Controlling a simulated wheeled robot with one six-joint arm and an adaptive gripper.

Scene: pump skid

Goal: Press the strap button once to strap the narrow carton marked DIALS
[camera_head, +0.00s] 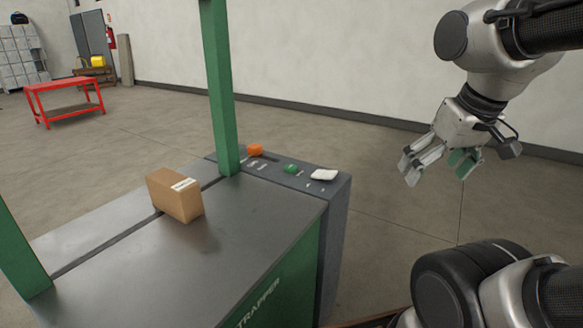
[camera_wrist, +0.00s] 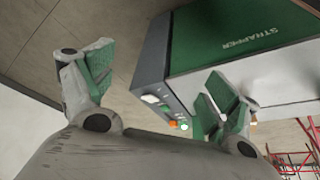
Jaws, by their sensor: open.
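The narrow brown carton (camera_head: 173,196) stands on the strapper's grey steel top (camera_head: 122,262), over the dark slot; a white label is on it, its print too small to read. The button panel (camera_head: 330,194) at the machine's right end carries an orange button (camera_head: 254,150), a green button (camera_head: 291,169) and a white button (camera_head: 324,175). The panel labels cannot be read. My gripper (camera_head: 440,168) is open and empty, in the air to the right of the panel. In the wrist view, my gripper's fingers (camera_wrist: 155,85) are spread apart, with the panel (camera_wrist: 150,78) beyond them.
The strapper's green arch post (camera_head: 219,90) rises beside the panel, with another post (camera_head: 18,245) at the left. A red table (camera_head: 65,88) stands far back left. The floor between panel and wall is clear.

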